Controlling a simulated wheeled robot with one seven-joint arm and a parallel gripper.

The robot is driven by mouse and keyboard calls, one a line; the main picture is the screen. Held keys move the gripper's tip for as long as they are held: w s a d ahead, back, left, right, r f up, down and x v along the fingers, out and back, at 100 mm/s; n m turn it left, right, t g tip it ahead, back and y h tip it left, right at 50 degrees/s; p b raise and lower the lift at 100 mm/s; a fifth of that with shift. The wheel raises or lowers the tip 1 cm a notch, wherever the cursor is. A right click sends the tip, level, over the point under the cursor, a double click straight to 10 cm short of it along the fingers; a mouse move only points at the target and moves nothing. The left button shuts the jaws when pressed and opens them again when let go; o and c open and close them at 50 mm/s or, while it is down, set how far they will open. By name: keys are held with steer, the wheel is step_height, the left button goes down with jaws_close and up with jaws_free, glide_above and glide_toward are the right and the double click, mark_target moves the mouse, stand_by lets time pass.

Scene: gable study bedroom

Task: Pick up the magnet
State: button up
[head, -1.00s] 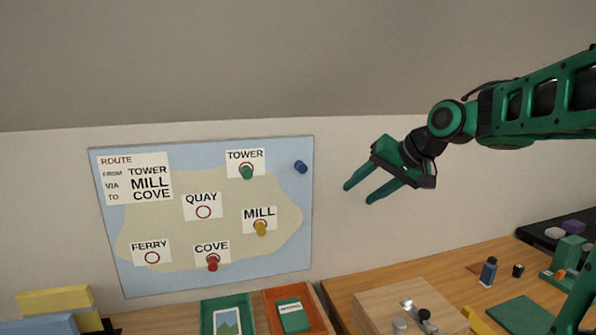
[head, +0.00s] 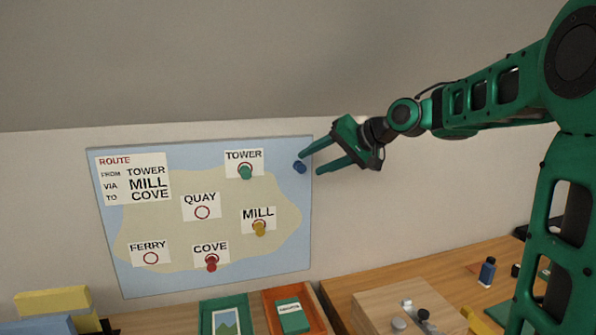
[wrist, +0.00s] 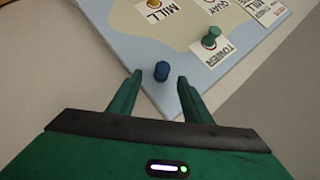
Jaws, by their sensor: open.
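A blue magnet (head: 300,167) sits on the upper right corner area of the map board (head: 205,292) on the wall. In the wrist view the blue magnet (wrist: 162,71) stands just beyond and between the tips of my open fingers. My gripper (head: 309,163) is open and empty at the board's right edge, its fingers pointing left towards the blue magnet; it also shows in the wrist view (wrist: 158,80). A green magnet (head: 246,173) is at TOWER, a yellow magnet (head: 259,229) at MILL and a red magnet (head: 212,263) at COVE.
QUAY and FERRY show empty red circles. Below the board are a green tray (head: 240,304) with a picture card and an orange tray (head: 272,313) with a green box. A wooden block (head: 375,306) with metal parts stands lower right. The wall right of the board is bare.

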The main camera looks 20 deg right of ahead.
mark_target(302, 164)
steer(key=x, duration=0.4)
steer(key=shift+r, duration=0.15)
steer(key=shift+c, duration=0.7)
steer(key=c, duration=0.8)
steer(key=shift+o, duration=0.2)
steer(key=shift+s+r, duration=0.2)
steer(key=shift+r, duration=0.25)
step_height(302, 164, up, 6)
steer(key=s, duration=1.9)
steer(key=shift+s, duration=0.3)
